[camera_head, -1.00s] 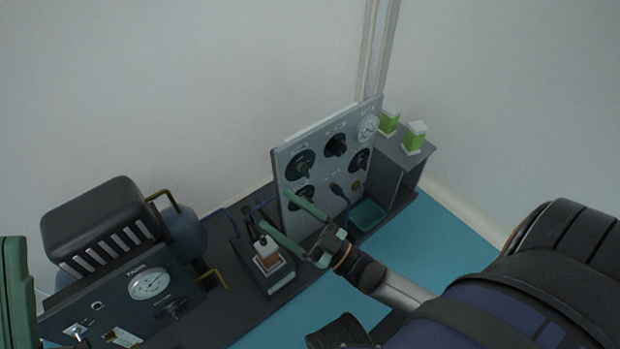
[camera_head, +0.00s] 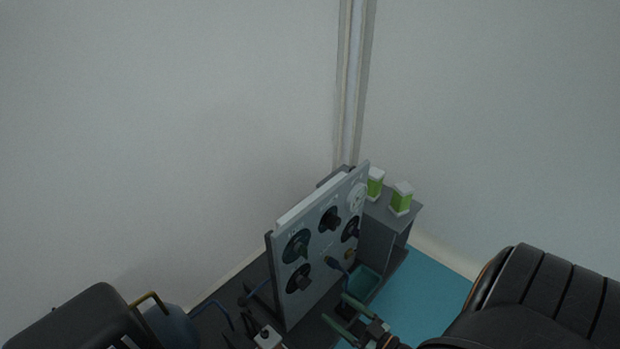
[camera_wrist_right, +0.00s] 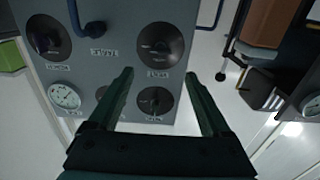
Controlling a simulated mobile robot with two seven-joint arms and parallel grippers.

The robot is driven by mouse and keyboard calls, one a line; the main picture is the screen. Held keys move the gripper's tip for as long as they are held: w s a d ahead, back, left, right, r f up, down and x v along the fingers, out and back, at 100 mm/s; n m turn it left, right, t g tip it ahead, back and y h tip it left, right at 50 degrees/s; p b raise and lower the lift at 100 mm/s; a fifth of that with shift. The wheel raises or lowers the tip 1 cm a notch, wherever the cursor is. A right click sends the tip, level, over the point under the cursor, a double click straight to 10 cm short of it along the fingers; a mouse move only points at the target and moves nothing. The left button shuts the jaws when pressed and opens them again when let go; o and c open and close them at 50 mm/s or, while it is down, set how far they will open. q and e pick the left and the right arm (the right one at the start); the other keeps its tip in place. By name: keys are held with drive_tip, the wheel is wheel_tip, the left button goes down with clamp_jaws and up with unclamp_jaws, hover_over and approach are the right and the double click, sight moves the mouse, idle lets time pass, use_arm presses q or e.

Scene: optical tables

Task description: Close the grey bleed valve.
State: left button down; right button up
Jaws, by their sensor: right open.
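The grey upright panel (camera_head: 318,250) carries several round black dials with knobs and a white gauge (camera_head: 357,197). I cannot tell which knob is the grey bleed valve; the labels are too small or turned. My right gripper (camera_head: 335,308) is open and empty, low in front of the panel in the head view. In the right wrist view its spread fingers (camera_wrist_right: 158,73) frame the panel, with one dial (camera_wrist_right: 153,100) between them and another dial (camera_wrist_right: 160,45) beyond the tips. A further dial is partly hidden by the left finger. My left gripper is not in view.
A green tray (camera_head: 366,283) lies beside the panel, close to my right gripper. Two green-and-white boxes (camera_head: 401,198) stand on a grey cabinet behind. A dark machine (camera_head: 75,325) and blue hoses are at the lower left.

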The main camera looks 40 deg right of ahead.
sight(308, 285)
drive_tip(key=w, duration=0.3)
drive_tip(key=w+b, duration=0.1)
drive_tip(key=w, duration=0.2)
drive_tip(key=w+a, duration=0.1)
drive_tip(key=w, duration=0.3)
clamp_jaws()
idle(0.4)
